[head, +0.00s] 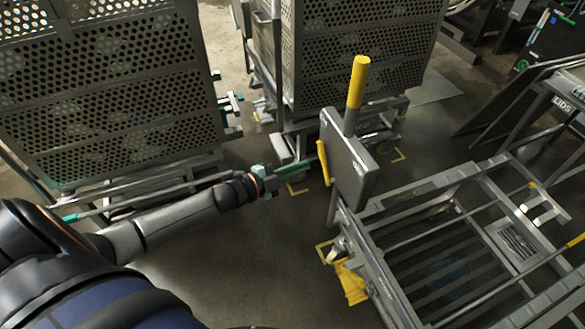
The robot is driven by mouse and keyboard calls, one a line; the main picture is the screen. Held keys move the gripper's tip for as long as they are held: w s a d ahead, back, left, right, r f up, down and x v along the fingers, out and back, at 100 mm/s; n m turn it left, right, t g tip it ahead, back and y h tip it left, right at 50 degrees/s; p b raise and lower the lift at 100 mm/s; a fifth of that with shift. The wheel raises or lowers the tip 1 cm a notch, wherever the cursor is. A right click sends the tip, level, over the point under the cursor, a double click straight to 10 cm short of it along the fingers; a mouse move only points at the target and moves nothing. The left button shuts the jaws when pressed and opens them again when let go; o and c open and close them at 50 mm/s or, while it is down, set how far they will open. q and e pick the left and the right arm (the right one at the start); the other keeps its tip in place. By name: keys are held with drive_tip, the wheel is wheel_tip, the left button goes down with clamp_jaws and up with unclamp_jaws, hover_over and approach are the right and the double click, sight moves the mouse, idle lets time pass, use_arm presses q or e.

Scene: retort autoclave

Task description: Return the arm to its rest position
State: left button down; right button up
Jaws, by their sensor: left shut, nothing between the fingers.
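My left arm comes in from the left edge and reaches across the lower left toward the middle. Its left gripper (296,166) is at the end, shut and empty, with thin greenish fingers pointing right. The gripper is in front of the lower part of the middle perforated basket's stand and left of a grey box with yellow handles (347,165). It looks a short way apart from the box, though the depth is hard to judge. My right gripper is not in view.
A large perforated basket (110,90) stands at the left, and another (365,50) at the middle back. A grey metal frame cart (395,290) with rails fills the lower right. A rack labelled LIDS (565,104) stands at the right. Bare floor (270,260) shows below the gripper.

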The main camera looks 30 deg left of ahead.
use_arm(q)
drive_tip(key=shift+v, duration=1.1)
